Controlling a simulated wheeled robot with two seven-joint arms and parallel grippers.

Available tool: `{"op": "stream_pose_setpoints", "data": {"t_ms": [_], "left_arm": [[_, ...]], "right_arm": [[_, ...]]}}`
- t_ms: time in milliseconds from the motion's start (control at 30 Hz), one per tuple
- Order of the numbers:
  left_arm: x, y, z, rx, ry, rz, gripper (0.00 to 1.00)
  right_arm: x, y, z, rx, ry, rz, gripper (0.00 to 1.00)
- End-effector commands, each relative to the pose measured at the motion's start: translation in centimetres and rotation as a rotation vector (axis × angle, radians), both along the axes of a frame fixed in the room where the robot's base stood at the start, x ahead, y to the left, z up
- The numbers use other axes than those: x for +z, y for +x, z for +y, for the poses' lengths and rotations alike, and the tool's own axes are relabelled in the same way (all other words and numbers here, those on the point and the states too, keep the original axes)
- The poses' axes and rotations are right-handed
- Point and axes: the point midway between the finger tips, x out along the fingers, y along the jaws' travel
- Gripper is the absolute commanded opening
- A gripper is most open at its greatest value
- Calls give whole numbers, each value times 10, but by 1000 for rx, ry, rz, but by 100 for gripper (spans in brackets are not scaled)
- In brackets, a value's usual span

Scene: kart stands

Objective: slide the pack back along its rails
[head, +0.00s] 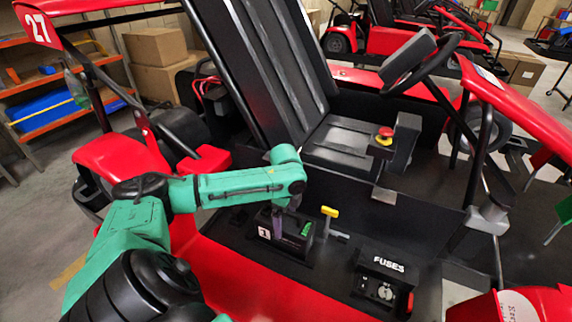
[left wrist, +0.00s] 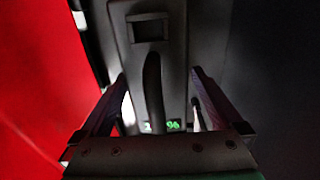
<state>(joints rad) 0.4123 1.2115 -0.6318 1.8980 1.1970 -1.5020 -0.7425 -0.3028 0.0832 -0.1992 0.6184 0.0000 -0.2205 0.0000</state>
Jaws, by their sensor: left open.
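The pack (head: 264,234) is a dark box with a white label "1" and a small green display, low in the kart's side bay. In the left wrist view the pack (left wrist: 175,55) shows as a grey case with a black bar handle (left wrist: 153,90) and a recessed slot. My left gripper (head: 283,222) points down over the pack and hides part of it. In the left wrist view its two open fingers (left wrist: 158,82) stand on either side of the handle, with gaps visible. The rails are hidden. My right gripper is not in view.
A yellow T-handle (head: 329,212) stands just right of the pack. A fuse box (head: 383,283) is farther right. The seat (head: 345,143), a red stop button (head: 385,134) and the steering wheel (head: 408,62) are behind. Red bodywork (head: 250,285) lies in front.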

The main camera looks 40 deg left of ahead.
Motion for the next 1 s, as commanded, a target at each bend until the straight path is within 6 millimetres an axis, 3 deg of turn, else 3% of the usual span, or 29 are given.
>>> {"op": "stream_pose_setpoints", "data": {"t_ms": [133, 367, 400, 600, 667, 1000], "left_arm": [[-16, 0, 0, 0, 0, 0, 100], [-19, 0, 0, 0, 0, -1, 100], [-19, 0, 0, 0, 0, -1, 96], [-18, 0, 0, 0, 0, -1, 20], [-18, 0, 0, 0, 0, -1, 0], [-17, 3, -12, -2, -2, -1, 0]], "right_arm": [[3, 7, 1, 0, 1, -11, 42], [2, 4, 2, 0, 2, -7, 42], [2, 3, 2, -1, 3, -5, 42], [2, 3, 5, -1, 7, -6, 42], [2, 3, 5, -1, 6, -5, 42], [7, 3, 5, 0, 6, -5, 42]]}}
